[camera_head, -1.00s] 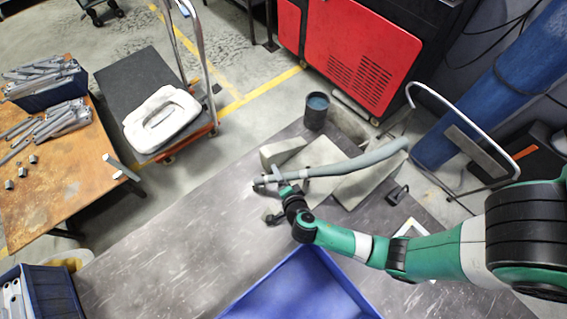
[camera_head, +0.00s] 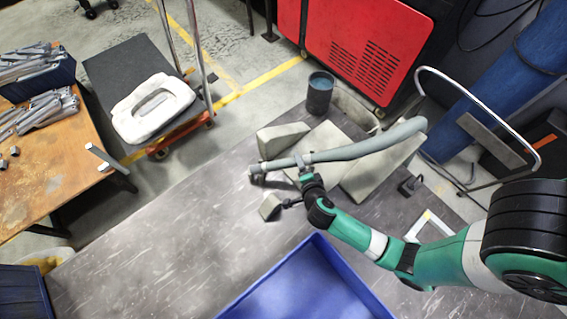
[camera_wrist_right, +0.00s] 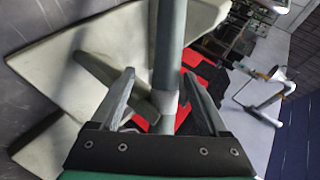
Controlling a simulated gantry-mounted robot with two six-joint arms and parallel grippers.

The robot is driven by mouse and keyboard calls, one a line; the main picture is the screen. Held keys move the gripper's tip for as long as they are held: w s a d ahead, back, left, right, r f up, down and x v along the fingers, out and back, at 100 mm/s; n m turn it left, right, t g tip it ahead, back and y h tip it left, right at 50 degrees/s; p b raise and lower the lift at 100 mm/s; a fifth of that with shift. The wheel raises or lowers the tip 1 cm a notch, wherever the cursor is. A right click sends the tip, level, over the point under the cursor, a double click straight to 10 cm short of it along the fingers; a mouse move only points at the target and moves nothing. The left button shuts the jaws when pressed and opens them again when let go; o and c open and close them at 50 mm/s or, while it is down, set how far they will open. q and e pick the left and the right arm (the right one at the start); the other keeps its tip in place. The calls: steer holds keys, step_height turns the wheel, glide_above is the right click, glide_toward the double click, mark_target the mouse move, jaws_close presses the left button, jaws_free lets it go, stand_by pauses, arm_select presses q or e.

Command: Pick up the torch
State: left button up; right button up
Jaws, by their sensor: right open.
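The torch (camera_head: 365,147) is a long, slightly curved grey tube lying across pale angular blocks on the dark work table. Its thin end points left and its thick end right. My right gripper (camera_head: 303,168) is at the torch's left part. In the right wrist view, the torch (camera_wrist_right: 169,45) runs down between the spread fingers of the right gripper (camera_wrist_right: 160,85). Gaps show on both sides of the tube, so the jaws are open around or just above it; the depth is hard to tell. My left gripper is not in view.
Pale blocks (camera_head: 357,182) lie under and beside the torch. A dark cup (camera_head: 319,93) stands behind them and a blue bin (camera_head: 312,280) in front. A small black object (camera_head: 410,185) lies at right. The table's left part (camera_head: 190,220) is clear.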

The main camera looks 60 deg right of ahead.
steer(key=x, duration=0.2)
steer(key=b+x, duration=0.1)
steer(key=x, duration=0.2)
steer(key=shift+w+d+r, duration=0.15)
steer(key=shift+d+r, duration=0.1)
steer(key=shift+d, duration=0.05)
steer(key=shift+c, duration=0.2)
jaws_close()
